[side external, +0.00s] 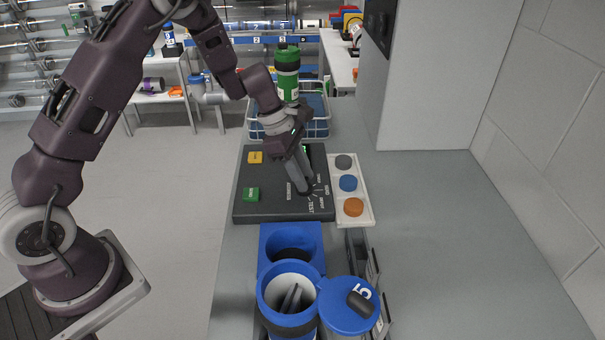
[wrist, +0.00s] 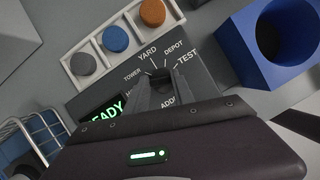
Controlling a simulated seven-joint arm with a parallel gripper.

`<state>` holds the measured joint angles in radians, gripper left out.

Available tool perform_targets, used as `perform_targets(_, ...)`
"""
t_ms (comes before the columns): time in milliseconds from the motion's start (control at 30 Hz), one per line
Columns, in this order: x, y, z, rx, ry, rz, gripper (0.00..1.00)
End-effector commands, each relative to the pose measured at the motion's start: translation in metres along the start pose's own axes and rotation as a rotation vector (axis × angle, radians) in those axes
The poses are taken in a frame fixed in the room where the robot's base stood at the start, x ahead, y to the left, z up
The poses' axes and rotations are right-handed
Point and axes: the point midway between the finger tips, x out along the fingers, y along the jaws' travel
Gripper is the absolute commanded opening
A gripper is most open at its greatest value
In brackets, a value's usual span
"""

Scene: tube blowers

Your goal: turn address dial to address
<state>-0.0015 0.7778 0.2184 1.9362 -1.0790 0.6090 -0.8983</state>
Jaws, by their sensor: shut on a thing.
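The dark control panel (side external: 270,207) lies on the grey counter in the side view. In the wrist view its face (wrist: 205,82) carries the printed words TOWER, YARD, DEPOT and TEST in an arc, with tick marks. The address dial (wrist: 158,74) sits below that arc, mostly hidden by my fingers. A label starting "ADD" is partly covered by my gripper. My gripper (side external: 307,191) reaches down onto the panel's right part and is shut on the dial; it also shows in the wrist view (wrist: 157,90). Where the dial points is too hidden to tell.
A green-lit display (wrist: 108,112) ends in "EADY". Yellow (side external: 255,157) and green (side external: 252,194) buttons sit on the panel. A white tray (side external: 367,213) with grey, blue and orange discs lies right of it. Blue tube holders (side external: 265,238) stand in front; a wire basket (side external: 318,128) stands behind.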

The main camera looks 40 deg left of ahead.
Motion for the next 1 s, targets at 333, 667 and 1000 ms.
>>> perform_targets(333,-0.0004,0.0016,0.0003,0.075,0.000,-0.028,0.00)
perform_targets(667,0.0002,0.0031,0.0021,0.326,-0.001,-0.132,0.00)
perform_targets(1000,0.0011,0.0037,0.0044,0.627,0.000,-0.256,0.00)
